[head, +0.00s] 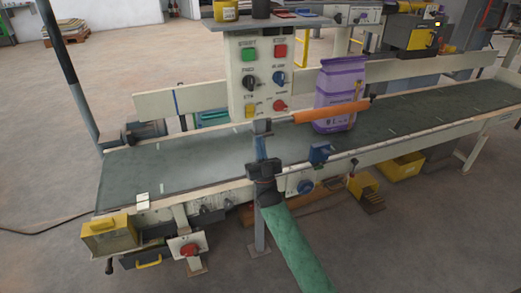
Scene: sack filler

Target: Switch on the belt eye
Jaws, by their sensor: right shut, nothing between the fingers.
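A small blue box (320,153) is mounted on the near edge of the conveyor belt (190,163); it looks like the belt eye, though I cannot read any marking or see a lamp on it. My right gripper (264,160) is shut and empty at the belt's near side, left of the blue box and apart from it. My green-sleeved right arm comes up from the bottom, and the fingertips are hard to make out. My left gripper is not in view.
A control panel (236,86) with buttons and knobs stands above the belt. An orange bar (330,112) reaches across in front of a purple sack (341,82). A blue knob (305,187) and a red button (189,250) sit below the belt edge. Open floor lies at left.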

